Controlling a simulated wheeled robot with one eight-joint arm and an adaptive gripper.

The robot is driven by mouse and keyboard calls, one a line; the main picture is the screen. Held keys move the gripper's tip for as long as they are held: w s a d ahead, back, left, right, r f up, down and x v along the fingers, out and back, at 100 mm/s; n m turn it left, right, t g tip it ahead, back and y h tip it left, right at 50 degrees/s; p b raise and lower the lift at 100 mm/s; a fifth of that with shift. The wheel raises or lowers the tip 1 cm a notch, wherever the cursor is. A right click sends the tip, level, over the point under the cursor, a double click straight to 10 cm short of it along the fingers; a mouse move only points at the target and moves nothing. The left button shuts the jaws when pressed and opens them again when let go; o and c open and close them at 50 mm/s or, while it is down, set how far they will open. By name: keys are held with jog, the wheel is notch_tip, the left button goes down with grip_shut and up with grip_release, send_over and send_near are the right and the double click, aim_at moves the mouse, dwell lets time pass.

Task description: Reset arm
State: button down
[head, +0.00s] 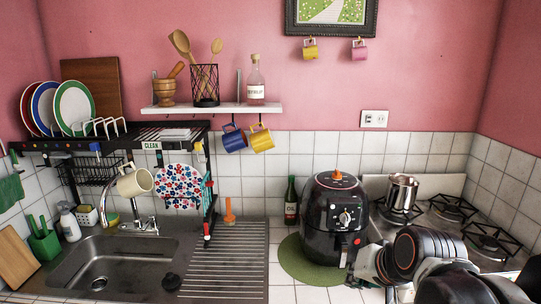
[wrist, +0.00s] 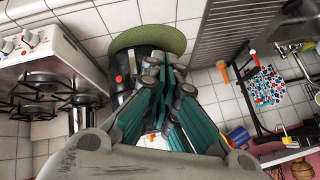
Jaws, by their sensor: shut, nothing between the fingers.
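My arm reaches in from the lower right of the head view, in front of the stove. My gripper (head: 357,262) is beside the lower right of the black air fryer (head: 328,213), in front of it in the picture. I cannot tell whether they touch. In the wrist view my gripper (wrist: 168,75) shows its teal-sided fingers shut, with nothing held. The air fryer (wrist: 118,66) shows there behind the fingers, partly hidden, along with its green mat (wrist: 150,39).
The stove (head: 455,228) with a steel pot (head: 402,193) is at right. A dark bottle (head: 291,202) stands left of the fryer. The sink (head: 105,268) and drying rack (head: 150,132) are at left. A wall shelf (head: 225,109) holds utensils, with mugs hanging below.

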jog(key=s+d+f+n+h+b, duration=0.1)
jog(key=s+f+n+b, duration=0.2)
jog(key=s, duration=0.8)
notch_tip(320, 180, down, 3)
jog(key=shift+s+d+f+n+b, duration=0.15)
jog(key=shift+n+b, duration=0.25)
jog(key=shift+b, duration=0.75)
